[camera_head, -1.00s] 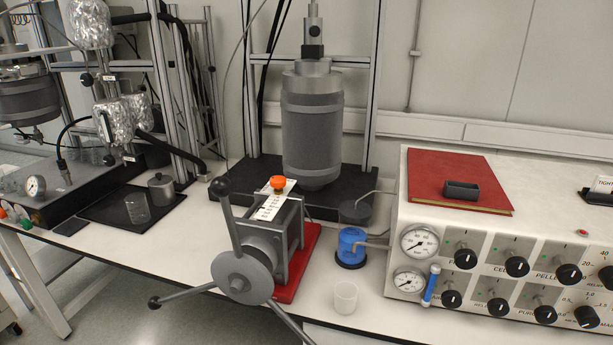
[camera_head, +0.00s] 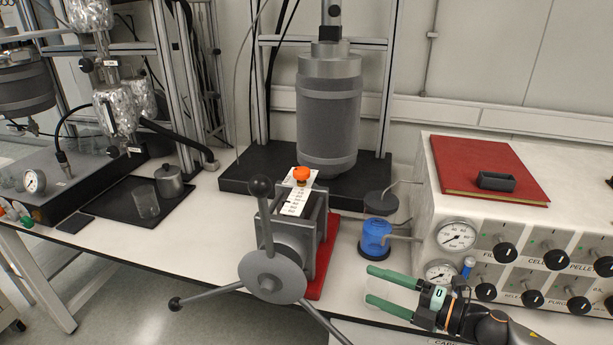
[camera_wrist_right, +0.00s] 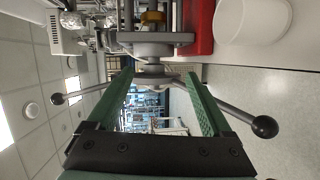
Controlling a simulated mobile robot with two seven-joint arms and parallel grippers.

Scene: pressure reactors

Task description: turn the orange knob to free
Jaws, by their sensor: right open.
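The orange knob (camera_head: 301,174) sits on top of the grey clamp-like device, at the upper end of a white scale strip (camera_head: 296,200). The device has a round hub (camera_head: 272,277) with long ball-ended handles. My right gripper (camera_head: 374,285) has green fingers and is open and empty, to the right of and lower than the knob in the head view. In the right wrist view, its fingers (camera_wrist_right: 160,95) stand apart with the device's hub and handles (camera_wrist_right: 152,78) beyond them. An orange-yellow part shows at the top there. My left gripper is not in view.
A red base plate (camera_head: 327,255) lies under the device. A blue container (camera_head: 375,236) stands just behind my right gripper. The control panel box with gauges (camera_head: 457,236) is to the right. A large grey reactor vessel (camera_head: 329,115) stands behind the knob.

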